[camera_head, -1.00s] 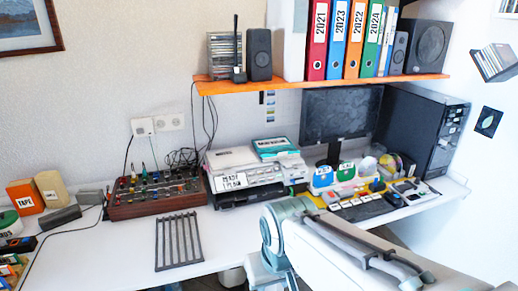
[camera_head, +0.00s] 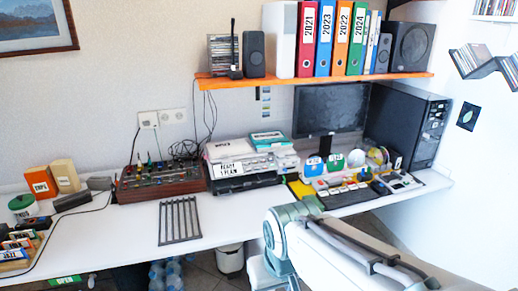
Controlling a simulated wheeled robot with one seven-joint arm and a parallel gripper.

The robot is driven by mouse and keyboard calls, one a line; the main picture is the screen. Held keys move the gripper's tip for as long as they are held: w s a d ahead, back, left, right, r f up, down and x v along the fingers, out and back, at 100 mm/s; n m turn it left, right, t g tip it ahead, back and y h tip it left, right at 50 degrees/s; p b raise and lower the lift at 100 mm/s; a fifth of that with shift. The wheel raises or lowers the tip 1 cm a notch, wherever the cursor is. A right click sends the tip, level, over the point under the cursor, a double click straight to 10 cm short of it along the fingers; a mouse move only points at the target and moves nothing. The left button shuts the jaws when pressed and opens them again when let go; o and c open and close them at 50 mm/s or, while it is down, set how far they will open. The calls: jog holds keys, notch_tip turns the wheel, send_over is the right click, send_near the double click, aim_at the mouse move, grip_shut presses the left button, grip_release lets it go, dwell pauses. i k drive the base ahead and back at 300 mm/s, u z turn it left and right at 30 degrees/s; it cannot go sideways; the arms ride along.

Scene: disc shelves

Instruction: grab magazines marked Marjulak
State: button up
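I cannot read the name Marjulak anywhere, and I cannot pick out a magazine with certainty. A stack of devices and flat cases (camera_head: 238,182) stands on the white desk, with a white label of dark text on its front. A teal-and-white flat item (camera_head: 267,137) lies on top of it at the right; its print is too small to read. My arm reaches in from the bottom right, in front of the desk. My gripper is not visible at its end.
An orange shelf (camera_head: 310,80) holds binders (camera_head: 323,38), speakers and a disc stack. The desk (camera_head: 110,238) also bears a mixer (camera_head: 160,183), a dark rack (camera_head: 179,221), a monitor (camera_head: 331,108) and a computer tower (camera_head: 405,122). Small wall shelves (camera_head: 474,65) hold discs. Bottles stand under the desk.

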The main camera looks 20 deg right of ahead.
aim_at(268, 141)
jog(key=k, duration=0.8)
jog(key=u, duration=0.45)
jog(key=i, duration=1.1)
jog(key=z, duration=0.65)
jog(key=i, duration=0.9)
jog(key=z, duration=0.95)
jog(key=i, duration=0.6)
